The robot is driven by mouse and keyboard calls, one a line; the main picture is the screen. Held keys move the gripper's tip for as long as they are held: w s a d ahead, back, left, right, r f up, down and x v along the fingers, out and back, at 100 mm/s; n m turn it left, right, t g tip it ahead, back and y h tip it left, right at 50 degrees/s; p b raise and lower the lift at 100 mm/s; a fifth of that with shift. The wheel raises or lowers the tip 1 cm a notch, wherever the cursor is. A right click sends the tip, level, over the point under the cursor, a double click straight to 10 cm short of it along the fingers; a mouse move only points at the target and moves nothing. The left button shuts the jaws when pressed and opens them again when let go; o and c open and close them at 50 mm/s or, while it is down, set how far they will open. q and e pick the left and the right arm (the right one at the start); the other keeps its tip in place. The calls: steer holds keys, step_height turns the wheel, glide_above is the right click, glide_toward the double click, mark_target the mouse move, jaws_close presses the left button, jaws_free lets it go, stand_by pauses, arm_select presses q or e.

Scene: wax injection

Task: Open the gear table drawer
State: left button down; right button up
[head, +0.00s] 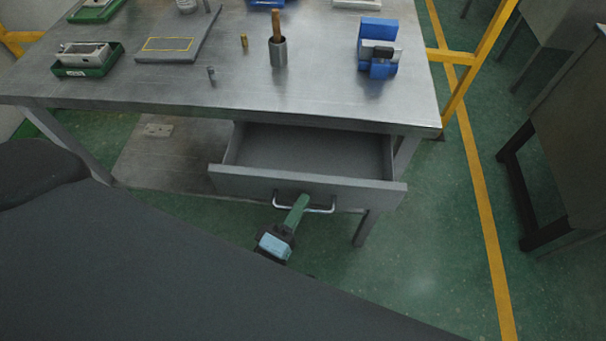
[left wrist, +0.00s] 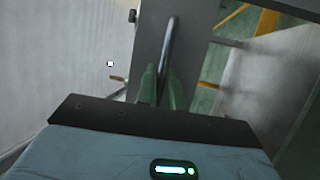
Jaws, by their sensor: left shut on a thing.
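The gear table drawer (head: 310,184) is pulled out from under the metal table (head: 330,95), and its grey inside shows empty. Its metal bar handle (head: 322,209) is on the front panel. My left gripper (head: 302,203) is shut on the handle, with its green fingers around the bar. In the left wrist view the fingers (left wrist: 161,88) close on the handle bar (left wrist: 169,45), beside the drawer front (left wrist: 192,30). My right gripper is in neither view.
On the tabletop are green trays (head: 88,66), a grey plate (head: 170,50), a cup with a wooden handle (head: 278,52) and a blue vise (head: 378,48). A lower shelf (head: 165,150) lies under the table. A dark table (head: 570,130) stands at the right, past green floor.

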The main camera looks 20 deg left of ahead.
arm_select(q)
steer(key=s, duration=0.2)
steer(key=s+d, duration=0.1)
steer(key=s, duration=0.1)
steer(key=shift+d, duration=0.1)
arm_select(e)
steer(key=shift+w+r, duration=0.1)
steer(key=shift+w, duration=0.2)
arm_select(q)
steer(key=c, duration=1.8)
jaws_free()
steer(key=shift+s, duration=0.15)
